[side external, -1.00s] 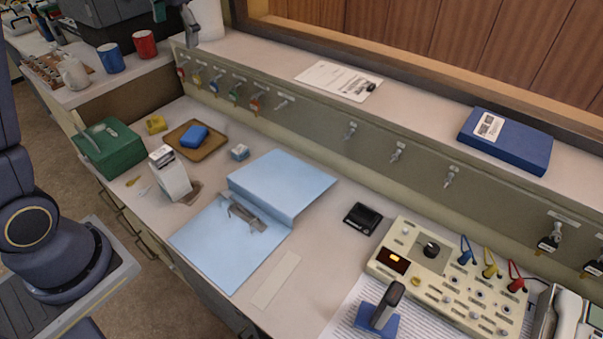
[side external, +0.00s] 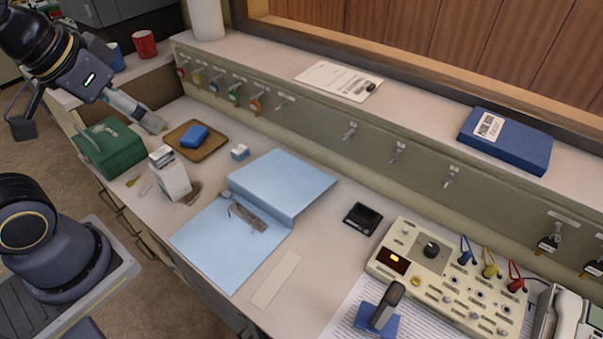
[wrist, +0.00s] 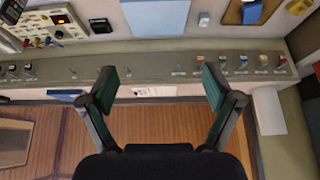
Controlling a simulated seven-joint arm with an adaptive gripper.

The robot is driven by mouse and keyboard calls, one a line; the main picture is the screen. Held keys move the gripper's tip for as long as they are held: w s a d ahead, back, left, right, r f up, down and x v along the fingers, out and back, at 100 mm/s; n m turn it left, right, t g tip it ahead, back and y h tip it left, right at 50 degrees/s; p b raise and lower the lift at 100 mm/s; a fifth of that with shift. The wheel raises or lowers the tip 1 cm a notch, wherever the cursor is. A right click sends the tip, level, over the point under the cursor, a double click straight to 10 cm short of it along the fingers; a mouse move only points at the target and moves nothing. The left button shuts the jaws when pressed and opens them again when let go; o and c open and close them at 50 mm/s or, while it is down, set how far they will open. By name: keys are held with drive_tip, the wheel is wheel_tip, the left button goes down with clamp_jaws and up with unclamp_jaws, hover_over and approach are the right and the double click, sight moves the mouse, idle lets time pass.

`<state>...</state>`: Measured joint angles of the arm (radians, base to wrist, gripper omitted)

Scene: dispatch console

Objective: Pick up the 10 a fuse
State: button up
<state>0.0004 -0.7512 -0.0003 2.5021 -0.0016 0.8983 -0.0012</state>
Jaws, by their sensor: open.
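I cannot make out a fuse marked 10 A in these frames. Small items near the tray include a yellow piece (side external: 133,181) on the desk's front edge and a small blue-and-white box (side external: 240,152); neither can be read. My gripper (side external: 152,122) is in the side view at the left, over the desk between the green box and the brown tray, hiding what lies behind it. In the wrist view my gripper (wrist: 164,82) has its two fingers wide apart with nothing between them.
A green box (side external: 112,147) and a brown tray (side external: 213,145) with a blue block (side external: 194,136) are close to my gripper. A white dispenser-like object (side external: 171,176) stands in front. The panel with hanging keys (side external: 300,115) runs behind. A blue folder (side external: 215,245) lies mid-desk.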

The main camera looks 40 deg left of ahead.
drive_tip(key=c, duration=0.5)
